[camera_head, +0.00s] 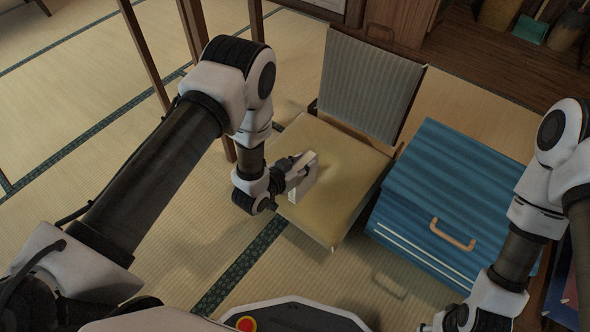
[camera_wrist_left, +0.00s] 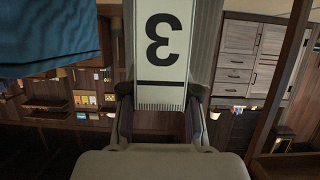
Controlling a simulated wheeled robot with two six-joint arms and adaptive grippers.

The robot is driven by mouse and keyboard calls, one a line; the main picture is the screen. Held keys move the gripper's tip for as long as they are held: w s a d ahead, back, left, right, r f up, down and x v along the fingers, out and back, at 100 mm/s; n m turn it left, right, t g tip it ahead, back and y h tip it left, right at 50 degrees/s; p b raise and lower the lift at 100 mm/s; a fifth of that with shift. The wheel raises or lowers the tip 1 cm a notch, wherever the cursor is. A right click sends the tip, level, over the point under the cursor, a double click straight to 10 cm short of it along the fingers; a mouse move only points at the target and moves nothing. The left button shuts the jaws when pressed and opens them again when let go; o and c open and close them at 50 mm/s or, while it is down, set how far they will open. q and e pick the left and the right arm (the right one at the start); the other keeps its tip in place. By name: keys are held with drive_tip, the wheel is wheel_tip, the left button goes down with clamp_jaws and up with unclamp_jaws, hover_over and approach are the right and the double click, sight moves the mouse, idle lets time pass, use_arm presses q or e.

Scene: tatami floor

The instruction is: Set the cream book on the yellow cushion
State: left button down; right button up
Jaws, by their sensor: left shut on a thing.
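The cream book (camera_head: 306,183) is held upright by my left gripper (camera_head: 296,172), which is shut on it. In the left wrist view the cream book (camera_wrist_left: 165,85) shows a black "3" and a black bar, with a finger on each side. The yellow cushion (camera_head: 345,165) is the flat seat of a low chair with a grey striped backrest. In the head view the book overlaps the cushion's left part; I cannot tell whether it touches it. My right gripper (camera_head: 452,320) is at the bottom edge, partly cut off, its fingers unclear.
A blue chest (camera_head: 450,190) with a tan handle stands close to the right of the chair. The grey backrest (camera_head: 368,80) rises behind the cushion. Thin wooden posts (camera_head: 193,30) stand at the upper left. Tatami floor is open at the left.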

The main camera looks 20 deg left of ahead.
use_arm(q)
drive_tip(key=w+a+f+b, duration=0.3)
drive_tip(key=f, duration=0.1)
drive_tip(key=c, duration=0.9)
unclamp_jaws()
drive_tip(key=shift+o, duration=0.3)
